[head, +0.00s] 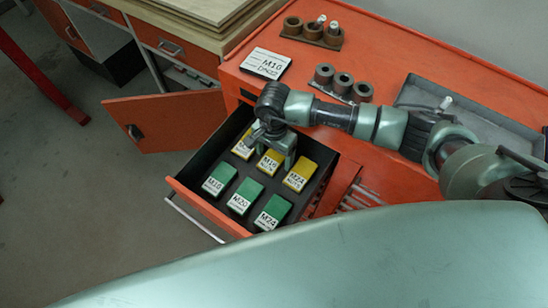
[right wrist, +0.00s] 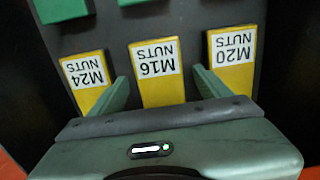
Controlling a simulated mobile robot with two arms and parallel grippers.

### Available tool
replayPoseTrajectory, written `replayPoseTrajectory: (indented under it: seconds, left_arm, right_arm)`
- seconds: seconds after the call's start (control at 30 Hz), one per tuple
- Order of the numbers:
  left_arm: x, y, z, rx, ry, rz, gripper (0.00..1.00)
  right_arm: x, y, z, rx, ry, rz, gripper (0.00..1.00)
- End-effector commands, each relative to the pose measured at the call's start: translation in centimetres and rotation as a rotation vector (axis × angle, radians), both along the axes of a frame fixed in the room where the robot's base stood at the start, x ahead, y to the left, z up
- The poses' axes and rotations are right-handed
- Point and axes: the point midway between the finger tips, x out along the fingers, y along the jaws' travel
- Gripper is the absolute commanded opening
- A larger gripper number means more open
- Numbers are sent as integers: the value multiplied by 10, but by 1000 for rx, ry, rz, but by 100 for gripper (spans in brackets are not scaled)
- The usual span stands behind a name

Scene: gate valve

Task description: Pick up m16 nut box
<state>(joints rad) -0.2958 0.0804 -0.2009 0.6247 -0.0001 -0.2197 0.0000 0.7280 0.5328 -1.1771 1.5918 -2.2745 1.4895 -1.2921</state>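The M16 nut box (head: 270,162) is yellow with a white label. It sits in the open drawer, in the middle of the yellow row, and shows upside down in the right wrist view (right wrist: 157,72). My right gripper (head: 273,142) is over the yellow row and partly covers it in the head view. In the right wrist view its two fingers (right wrist: 160,82) are apart, one on each side of the M16 nut box. A gap shows on the left; the right finger overlaps the M20 box's edge in the picture. My left gripper is not in view.
Yellow M20 (right wrist: 232,50) and M24 (right wrist: 86,76) nut boxes flank it. Green boxes (head: 243,196) fill the drawer's front row. The drawer's black walls (head: 325,172) surround them.

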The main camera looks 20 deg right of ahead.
Motion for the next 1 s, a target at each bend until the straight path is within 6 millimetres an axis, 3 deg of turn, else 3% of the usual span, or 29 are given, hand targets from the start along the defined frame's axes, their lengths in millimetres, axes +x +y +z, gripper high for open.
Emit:
replayPoseTrajectory:
  seconds: [0.03,0.27,0.73,1.0]
  left_arm:
    - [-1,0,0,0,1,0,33]
    - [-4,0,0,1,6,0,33]
    - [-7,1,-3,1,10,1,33]
    - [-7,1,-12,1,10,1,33]
  right_arm:
    - [0,0,0,0,0,0,64]
    - [0,0,0,0,0,-1,0]
    - [2,0,9,2,-5,-1,0]
    - [3,0,51,3,-8,1,0]
